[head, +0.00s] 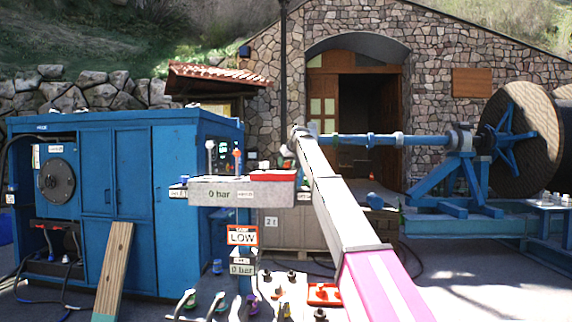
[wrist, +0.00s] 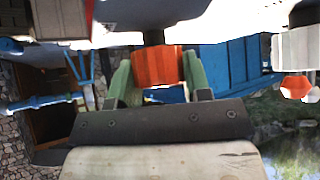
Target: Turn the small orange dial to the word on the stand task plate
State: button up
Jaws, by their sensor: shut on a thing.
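The small orange dial (wrist: 157,66) is between the two green fingers of my gripper (wrist: 158,78) in the wrist view. The fingers are shut on it from both sides. The dial's markings and the direction it points cannot be read. In the head view my arm reaches up and left to the grey box, and its far end hides the held dial. The stand task plate (head: 242,236) has an orange frame and reads LOW. It stands below the grey box (head: 225,193), which shows "0 bar".
Another orange knob (head: 237,155) stands on the box's left part; a similar orange knob (wrist: 295,87) shows at right in the wrist view. A blue cabinet (head: 130,170) is at left. A panel with several coloured knobs (head: 280,290) lies in front. A cable reel (head: 520,135) stands right.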

jog(key=shift+n+g+y, duration=0.9)
jog(key=shift+n, duration=0.7)
jog(key=o, duration=0.9)
jog(key=v, duration=1)
jog(key=shift+s+d+r, duration=0.15)
jog(key=shift+d+r, duration=0.1)
